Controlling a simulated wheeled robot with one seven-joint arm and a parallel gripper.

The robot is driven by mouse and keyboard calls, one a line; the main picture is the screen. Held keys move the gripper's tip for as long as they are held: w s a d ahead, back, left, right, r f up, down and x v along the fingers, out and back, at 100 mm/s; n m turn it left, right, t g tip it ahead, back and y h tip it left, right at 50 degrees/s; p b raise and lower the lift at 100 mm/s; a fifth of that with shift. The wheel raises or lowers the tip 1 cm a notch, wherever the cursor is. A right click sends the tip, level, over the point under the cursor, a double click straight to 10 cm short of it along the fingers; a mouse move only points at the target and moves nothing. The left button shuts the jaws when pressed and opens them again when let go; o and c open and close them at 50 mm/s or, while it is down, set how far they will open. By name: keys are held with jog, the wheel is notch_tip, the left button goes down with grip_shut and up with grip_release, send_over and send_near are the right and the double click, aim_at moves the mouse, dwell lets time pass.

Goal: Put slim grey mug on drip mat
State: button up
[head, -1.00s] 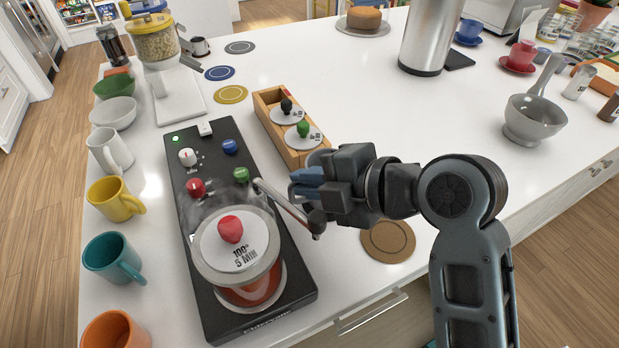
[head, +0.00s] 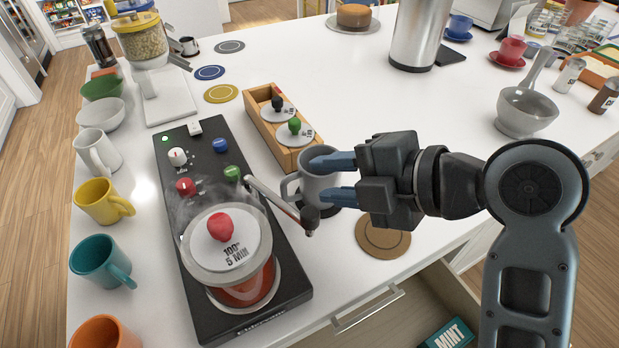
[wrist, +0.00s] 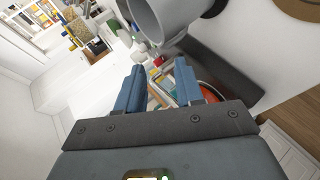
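The slim grey mug (head: 314,188) stands upright beside the black brewer, its handle to the left. Under it a dark round mat (head: 332,207), which looks like the drip mat, shows only as a thin edge; the rest is hidden by the mug and the lever's knob. My gripper (head: 322,179) is open at the mug's right side, its blue fingertips apart and overlapping the mug in the head view. In the wrist view the mug (wrist: 165,18) is above the open, empty fingers (wrist: 160,66). I cannot tell whether a finger touches it.
The black brewer (head: 190,235) with a steaming glass pot (head: 240,285) and a metal lever (head: 275,203) is close on the left. A wooden box (head: 262,128) stands behind the mug. A brown coaster (head: 383,238) lies in front. An open drawer (head: 420,305) juts out below. The counter's middle is clear.

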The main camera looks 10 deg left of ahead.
jog(key=v, duration=0.6)
jog(key=shift+b, duration=0.35)
